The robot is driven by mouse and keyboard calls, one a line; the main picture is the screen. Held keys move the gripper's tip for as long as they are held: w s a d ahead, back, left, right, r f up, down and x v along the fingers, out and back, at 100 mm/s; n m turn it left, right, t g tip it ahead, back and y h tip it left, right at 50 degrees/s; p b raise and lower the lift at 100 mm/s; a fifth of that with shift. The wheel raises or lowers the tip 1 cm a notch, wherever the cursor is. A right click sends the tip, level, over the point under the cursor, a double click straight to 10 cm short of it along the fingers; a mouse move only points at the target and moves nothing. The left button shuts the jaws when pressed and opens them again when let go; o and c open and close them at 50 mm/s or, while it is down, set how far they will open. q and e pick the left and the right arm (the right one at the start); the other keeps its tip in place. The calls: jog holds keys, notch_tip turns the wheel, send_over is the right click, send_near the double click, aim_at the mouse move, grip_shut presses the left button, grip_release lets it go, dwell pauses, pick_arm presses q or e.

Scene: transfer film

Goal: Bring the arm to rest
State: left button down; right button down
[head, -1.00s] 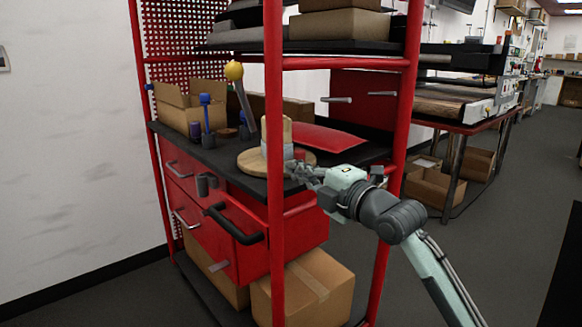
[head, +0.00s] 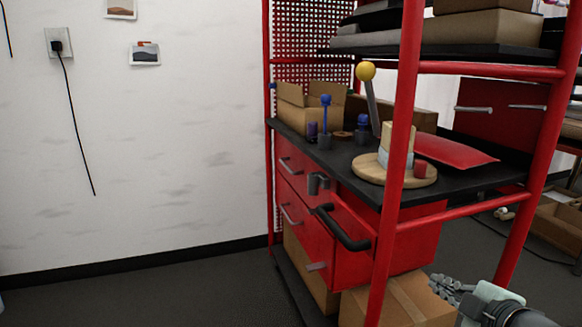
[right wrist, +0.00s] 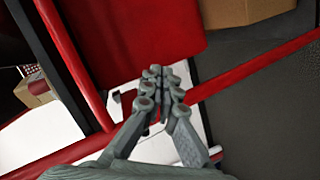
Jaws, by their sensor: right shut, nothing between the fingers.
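My right gripper (head: 452,288) is low at the bottom right of the head view, in front of the red rack and beside a cardboard box on its lowest level. In the right wrist view its fingers (right wrist: 158,75) are together and empty, with red rack bars around them. My left gripper is in neither view.
The red rack (head: 400,150) has a black shelf (head: 345,165) holding a round wooden base (head: 370,172), a red pad (head: 455,149) and a yellow-knobbed lever (head: 366,72). A cardboard box (head: 410,295) sits below. Floor at the left is clear.

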jog(key=s+f+m+g+h, duration=0.1)
jog(key=s+f+m+g, duration=0.25)
jog(key=f, duration=0.65)
jog(key=s+f+m+g+h, duration=0.1)
jog(key=s+f+m+g, duration=0.15)
jog(key=s+f, duration=0.45)
jog(key=s+a+f+m+g, duration=0.3)
jog(key=s+f+m, duration=0.3)
jog(key=s+f, duration=0.6)
notch_tip(320, 180, down, 4)
jog(key=shift+s+f+g+h, duration=0.1)
jog(key=shift+s+g+h, duration=0.3)
jog(key=shift+g, duration=0.4)
